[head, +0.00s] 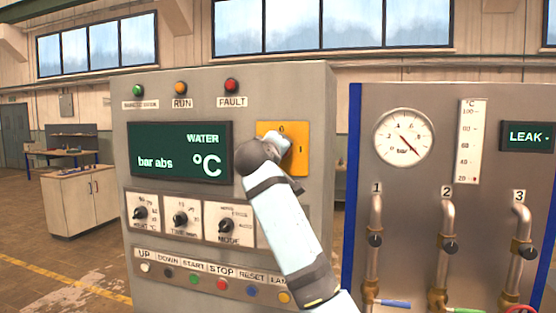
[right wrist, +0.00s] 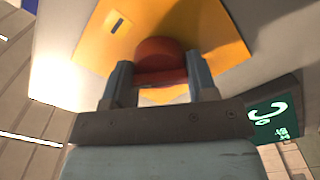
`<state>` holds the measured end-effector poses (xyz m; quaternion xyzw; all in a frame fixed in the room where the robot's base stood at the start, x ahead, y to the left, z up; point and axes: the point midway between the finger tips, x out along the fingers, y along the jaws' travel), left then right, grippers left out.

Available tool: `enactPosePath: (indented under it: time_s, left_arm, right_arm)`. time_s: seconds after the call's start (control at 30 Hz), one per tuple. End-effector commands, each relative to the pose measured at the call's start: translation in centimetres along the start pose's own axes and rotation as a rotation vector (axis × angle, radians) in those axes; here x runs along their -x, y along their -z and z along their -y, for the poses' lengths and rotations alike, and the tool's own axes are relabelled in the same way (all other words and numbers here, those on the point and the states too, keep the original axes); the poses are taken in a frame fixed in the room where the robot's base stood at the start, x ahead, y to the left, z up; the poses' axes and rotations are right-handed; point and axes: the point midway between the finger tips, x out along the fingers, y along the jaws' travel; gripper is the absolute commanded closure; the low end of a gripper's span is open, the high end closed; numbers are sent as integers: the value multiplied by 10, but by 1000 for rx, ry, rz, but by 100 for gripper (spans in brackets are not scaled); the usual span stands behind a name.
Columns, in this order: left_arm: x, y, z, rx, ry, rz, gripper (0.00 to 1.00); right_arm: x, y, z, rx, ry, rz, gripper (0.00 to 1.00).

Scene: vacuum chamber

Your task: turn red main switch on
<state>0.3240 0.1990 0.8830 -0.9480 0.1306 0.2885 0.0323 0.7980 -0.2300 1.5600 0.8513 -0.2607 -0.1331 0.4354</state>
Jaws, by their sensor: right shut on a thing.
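The red main switch (right wrist: 160,62) sits on a yellow plate (head: 297,136) on the grey control cabinet. In the right wrist view the yellow plate (right wrist: 215,30) fills the top and looks tilted. My right gripper (right wrist: 160,82) is shut on the red switch, one finger on each side of its handle. In the head view my right arm's wrist covers the switch, and the gripper (head: 285,142) is mostly hidden behind it. My left gripper is in neither view.
The cabinet carries a dark display (head: 180,150) reading WATER, three lamps on top, knobs (head: 180,218) and a row of push buttons below. To the right stands a panel with a gauge (head: 404,137), pipes and valves.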

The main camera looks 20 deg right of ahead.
Motion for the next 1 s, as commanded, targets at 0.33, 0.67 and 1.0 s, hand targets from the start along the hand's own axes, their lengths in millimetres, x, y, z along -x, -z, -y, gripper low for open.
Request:
enactPosePath:
  time_s: [0.33,0.67,1.0]
  left_arm:
    - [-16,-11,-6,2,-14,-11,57]
    - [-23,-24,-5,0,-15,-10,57]
    - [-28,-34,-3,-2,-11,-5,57]
  right_arm:
    - [0,-1,4,-331,3,1,71]
    - [0,-1,2,-635,2,1,71]
    - [0,-1,2,-860,2,2,71]
